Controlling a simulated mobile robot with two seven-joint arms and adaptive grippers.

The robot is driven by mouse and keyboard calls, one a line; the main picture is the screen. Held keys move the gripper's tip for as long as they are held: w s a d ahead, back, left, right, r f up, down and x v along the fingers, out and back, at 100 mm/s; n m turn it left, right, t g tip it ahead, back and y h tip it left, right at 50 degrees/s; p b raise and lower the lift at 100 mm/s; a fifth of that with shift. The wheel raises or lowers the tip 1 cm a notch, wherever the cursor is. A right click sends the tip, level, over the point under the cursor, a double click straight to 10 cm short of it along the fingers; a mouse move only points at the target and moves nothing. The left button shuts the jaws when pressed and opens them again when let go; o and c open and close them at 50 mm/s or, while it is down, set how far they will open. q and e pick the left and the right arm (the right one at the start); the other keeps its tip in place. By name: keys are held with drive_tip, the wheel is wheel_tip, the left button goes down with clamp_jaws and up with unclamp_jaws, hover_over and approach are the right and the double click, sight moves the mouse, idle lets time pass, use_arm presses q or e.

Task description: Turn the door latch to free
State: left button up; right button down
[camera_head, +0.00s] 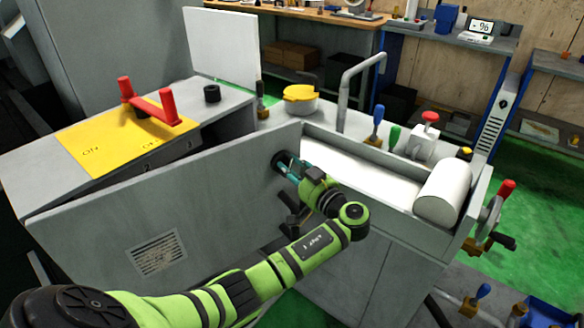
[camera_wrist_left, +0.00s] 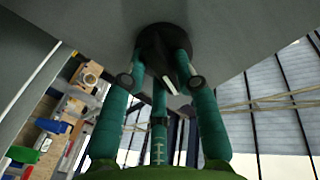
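The door latch (camera_wrist_left: 163,42) is a dark round knob on a grey door panel (camera_head: 200,190). In the head view the latch (camera_head: 279,160) sits near the panel's upper right corner and is partly hidden by my left gripper. My left gripper (camera_head: 290,166) has teal fingers and reaches the latch from the front. In the left wrist view its fingers (camera_wrist_left: 161,68) are bent in around the knob and look closed on it. A short white mark (camera_wrist_left: 169,85) shows on the knob between the fingers. My right gripper is in neither view.
Behind the panel is a grey trough with a white roller (camera_head: 444,192) and a bent grey pipe (camera_head: 346,92). A yellow control panel (camera_head: 118,138) with a red handle is at left. A handwheel (camera_head: 489,218) is at right. Workbenches stand behind.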

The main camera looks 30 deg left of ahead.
use_arm(q)
clamp_jaws()
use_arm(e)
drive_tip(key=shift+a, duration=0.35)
use_arm(q)
drive_tip(key=shift+m, duration=0.3)
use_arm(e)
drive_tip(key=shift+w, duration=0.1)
use_arm(q)
drive_tip(key=shift+s+f+m+p, duration=0.15)
drive_tip(key=shift+m+p, duration=0.95)
drive_tip(key=shift+m, duration=2.3)
drive_tip(key=shift+f+m+p, duration=0.1)
drive_tip(key=shift+m+p, duration=1)
drive_tip(key=shift+m, duration=2.3)
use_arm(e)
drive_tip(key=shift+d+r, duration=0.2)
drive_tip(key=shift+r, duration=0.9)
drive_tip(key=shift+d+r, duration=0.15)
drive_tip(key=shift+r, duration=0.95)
use_arm(q)
drive_tip(key=o, duration=0.8)
unclamp_jaws()
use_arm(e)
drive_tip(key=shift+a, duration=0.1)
